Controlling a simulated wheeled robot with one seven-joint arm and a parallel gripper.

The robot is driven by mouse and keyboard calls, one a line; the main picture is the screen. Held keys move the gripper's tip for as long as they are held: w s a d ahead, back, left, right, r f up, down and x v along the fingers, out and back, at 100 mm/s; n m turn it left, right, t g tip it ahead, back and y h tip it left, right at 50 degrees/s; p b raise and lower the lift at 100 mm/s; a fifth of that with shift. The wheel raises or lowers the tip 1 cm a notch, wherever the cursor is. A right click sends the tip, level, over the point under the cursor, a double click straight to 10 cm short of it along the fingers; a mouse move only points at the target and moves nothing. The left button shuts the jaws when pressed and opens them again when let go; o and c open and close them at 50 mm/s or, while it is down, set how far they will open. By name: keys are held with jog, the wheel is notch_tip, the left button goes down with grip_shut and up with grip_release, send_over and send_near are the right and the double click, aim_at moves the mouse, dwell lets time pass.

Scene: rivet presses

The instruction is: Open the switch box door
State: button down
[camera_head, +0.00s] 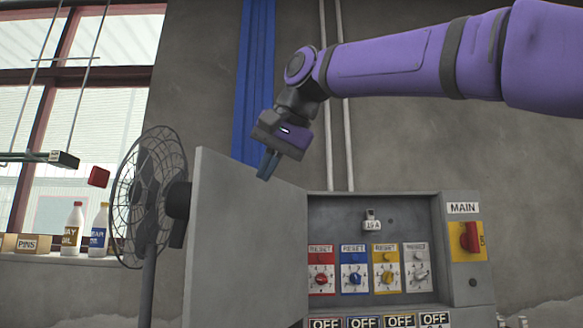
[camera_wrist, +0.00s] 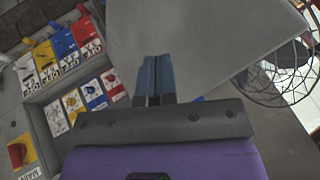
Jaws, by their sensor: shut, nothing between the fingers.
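The grey switch box (camera_head: 455,270) stands against the wall. Its plain grey door (camera_head: 245,235) is swung wide out to the left, so the inside shows. My gripper (camera_head: 267,166) is shut and empty, pointing down at the door's upper part. Its fingertips overlap the door in the head view; whether they touch it I cannot tell. In the wrist view the closed blue fingers (camera_wrist: 155,78) lie in front of the door (camera_wrist: 205,40), and the box interior with its coloured switches (camera_wrist: 75,45) shows on the left.
A black fan (camera_head: 147,195) stands just left of the door, close to its outer edge. Inside the box are coloured reset dials (camera_head: 354,268) and OFF switches. A red MAIN switch (camera_head: 469,237) is on the right. Bottles (camera_head: 75,228) stand on the window sill.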

jog(key=shift+w+a, duration=0.25)
jog(key=shift+a, duration=0.7)
jog(key=shift+d, duration=0.1)
